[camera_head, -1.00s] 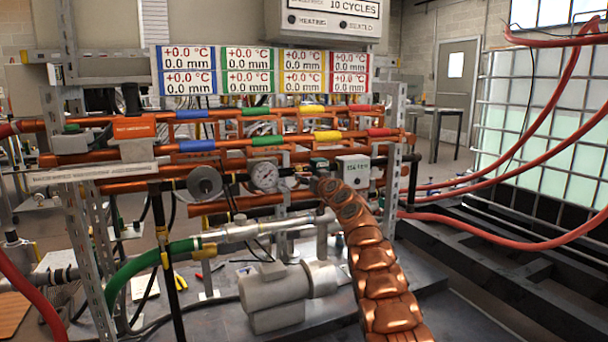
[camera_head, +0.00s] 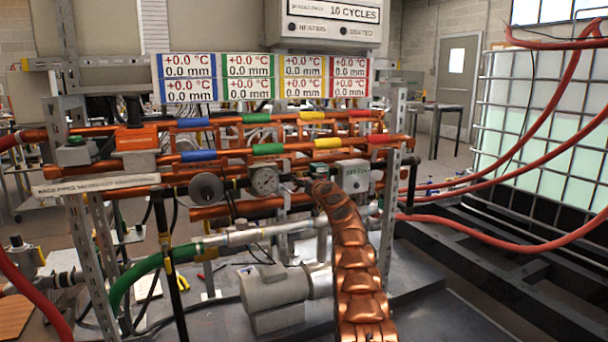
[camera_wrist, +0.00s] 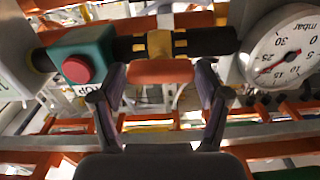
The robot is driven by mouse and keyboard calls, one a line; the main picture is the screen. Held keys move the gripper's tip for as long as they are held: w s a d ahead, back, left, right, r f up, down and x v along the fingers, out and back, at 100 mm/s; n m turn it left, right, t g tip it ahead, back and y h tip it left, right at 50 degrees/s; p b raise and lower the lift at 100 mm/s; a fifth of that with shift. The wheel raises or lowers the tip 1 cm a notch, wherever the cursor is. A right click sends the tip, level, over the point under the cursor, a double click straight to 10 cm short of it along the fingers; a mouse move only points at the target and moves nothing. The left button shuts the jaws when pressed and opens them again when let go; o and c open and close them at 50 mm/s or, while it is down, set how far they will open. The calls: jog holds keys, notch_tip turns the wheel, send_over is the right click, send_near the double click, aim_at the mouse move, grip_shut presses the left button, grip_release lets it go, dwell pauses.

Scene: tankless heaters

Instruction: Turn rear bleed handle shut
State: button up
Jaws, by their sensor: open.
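In the wrist view a dark pipe runs across the top and carries a brass-yellow valve fitting (camera_wrist: 160,46). An orange handle-like part (camera_wrist: 160,71) sits just below that fitting; I take it for the bleed handle, but cannot confirm that it is the rear one. My gripper (camera_wrist: 160,82) is open, with one dark finger on each side of the orange part. I cannot tell whether either finger touches it. In the head view my copper-coloured arm reaches up to the pipe rack, and the fingers and handle cannot be made out there.
A green box with a red button (camera_wrist: 76,69) is close left of the fingers. A round pressure gauge (camera_wrist: 284,48) is close right and also shows in the head view (camera_head: 264,182). Copper pipes cross the rack. A grey motor (camera_head: 272,298) stands below. Red hoses (camera_head: 520,238) hang at right.

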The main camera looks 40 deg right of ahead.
jog(key=shift+w+d+f+p, duration=0.1)
jog(key=shift+w+p, duration=0.25)
jog(key=shift+p, duration=0.3)
jog(key=c, duration=0.9)
